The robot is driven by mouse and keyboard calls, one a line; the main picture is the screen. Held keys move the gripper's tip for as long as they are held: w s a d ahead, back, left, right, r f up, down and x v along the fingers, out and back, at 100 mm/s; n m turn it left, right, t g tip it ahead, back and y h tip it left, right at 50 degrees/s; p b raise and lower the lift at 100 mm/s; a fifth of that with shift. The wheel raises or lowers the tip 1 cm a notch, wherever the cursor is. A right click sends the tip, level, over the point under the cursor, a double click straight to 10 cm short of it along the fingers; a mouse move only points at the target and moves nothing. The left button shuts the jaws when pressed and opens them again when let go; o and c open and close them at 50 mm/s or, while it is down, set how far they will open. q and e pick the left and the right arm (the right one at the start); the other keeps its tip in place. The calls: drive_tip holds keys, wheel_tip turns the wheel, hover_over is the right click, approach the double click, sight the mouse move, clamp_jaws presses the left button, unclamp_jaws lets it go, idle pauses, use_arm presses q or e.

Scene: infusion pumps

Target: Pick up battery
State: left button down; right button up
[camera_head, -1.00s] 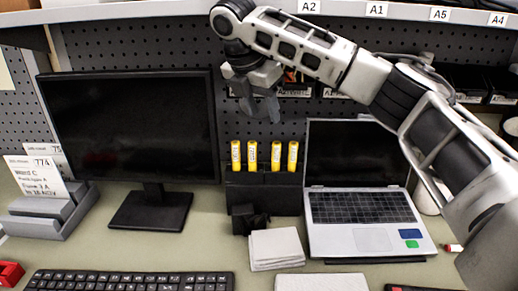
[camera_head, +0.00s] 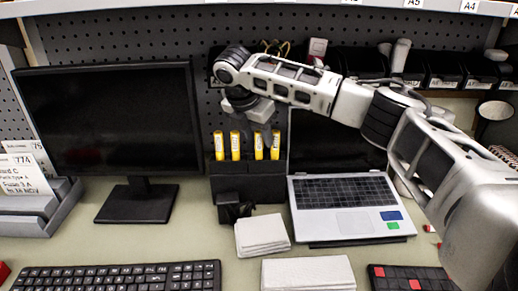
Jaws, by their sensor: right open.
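Several yellow batteries stand upright in a row in a black holder (camera_head: 248,188) between the monitor and the laptop. They include a far left battery (camera_head: 219,146), a second one (camera_head: 235,146), a third (camera_head: 258,146) and a far right one (camera_head: 275,146). My right gripper (camera_head: 254,128) hangs just above and around the middle of the row, fingers pointing down, open and empty. Its dark fingers blend into the pegboard, so I cannot tell whether they touch a battery. My left gripper is not in view.
A black monitor (camera_head: 110,120) stands at left. An open laptop (camera_head: 345,192) stands right of the holder, under my right arm. Paper stacks (camera_head: 262,234) and a keyboard (camera_head: 120,276) lie in front. Black bins (camera_head: 440,70) line the back right.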

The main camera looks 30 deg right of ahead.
clamp_jaws()
drive_tip(key=shift+r, duration=0.2)
drive_tip(key=shift+r, duration=0.25)
wheel_tip(320, 180, up, 2)
drive_tip(key=shift+r, duration=0.1)
drive_tip(key=s+a+r, duration=0.7)
drive_tip(key=s+r, duration=0.3)
drive_tip(key=s, duration=0.2)
drive_tip(key=shift+a, duration=0.15)
